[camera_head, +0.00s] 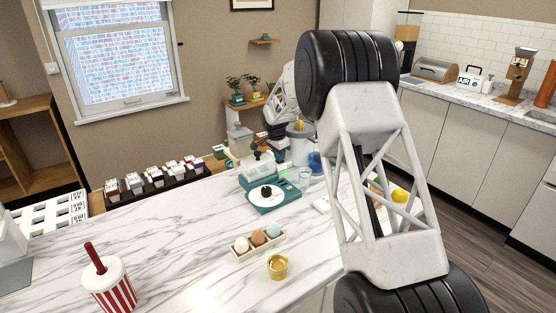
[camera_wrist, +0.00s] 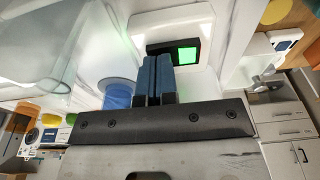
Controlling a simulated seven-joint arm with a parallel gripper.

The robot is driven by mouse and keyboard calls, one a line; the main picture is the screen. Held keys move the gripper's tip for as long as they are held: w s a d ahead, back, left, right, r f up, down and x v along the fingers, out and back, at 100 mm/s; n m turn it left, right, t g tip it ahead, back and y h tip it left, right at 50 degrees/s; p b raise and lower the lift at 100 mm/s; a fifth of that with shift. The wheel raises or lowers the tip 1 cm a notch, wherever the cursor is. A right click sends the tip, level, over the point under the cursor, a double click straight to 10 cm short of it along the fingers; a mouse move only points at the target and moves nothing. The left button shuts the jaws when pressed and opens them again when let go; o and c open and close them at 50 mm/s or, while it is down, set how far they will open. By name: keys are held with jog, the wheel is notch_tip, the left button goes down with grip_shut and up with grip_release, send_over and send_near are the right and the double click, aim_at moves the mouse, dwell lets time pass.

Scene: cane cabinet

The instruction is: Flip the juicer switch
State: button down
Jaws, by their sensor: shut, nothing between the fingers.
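In the wrist view, the juicer's white body (camera_wrist: 195,14) carries a black-framed switch (camera_wrist: 187,56) with a lit green face. My gripper (camera_wrist: 158,58) has its two blue-grey fingers pressed together with nothing between them. The fingertips overlap the left part of the switch in the picture; whether they touch it I cannot tell. In the head view, a pale appliance that looks like the juicer (camera_head: 300,148) stands at the far side of the marble counter, partly behind my arm. The switch is not visible there.
A clear container (camera_wrist: 35,55) and a blue round object (camera_wrist: 117,93) are close to my gripper's left. On the marble counter (camera_head: 180,235) are a teal scale-like device (camera_head: 268,197), an egg tray (camera_head: 240,255), a gold cup (camera_head: 277,267) and a striped cup (camera_head: 109,287).

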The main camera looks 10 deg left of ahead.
jog(key=shift+r, duration=3.5)
jog(key=s+d+r+n, duration=0.2)
jog(key=s+d+r, duration=0.7)
jog(key=s+d, duration=0.45)
jog(key=s+d+r+n, duration=0.2)
jog(key=s+d+r, duration=0.85)
jog(key=s, duration=0.55)
jog(key=s+d+f+n, duration=0.1)
jog(key=s+d, duration=0.3)
jog(key=s, duration=0.8)
jog(key=s+d+f+n+t, duration=0.1)
jog(key=s+d+f+n, duration=0.1)
jog(key=s, duration=1.1)
jog(key=s+d+f+n+y, duration=0.1)
jog(key=s+d+f, duration=0.3)
jog(key=s, duration=0.8)
jog(key=d, duration=0.2)
jog(key=shift+s+d+n, duration=0.35)
jog(key=shift+d+n, duration=0.05)
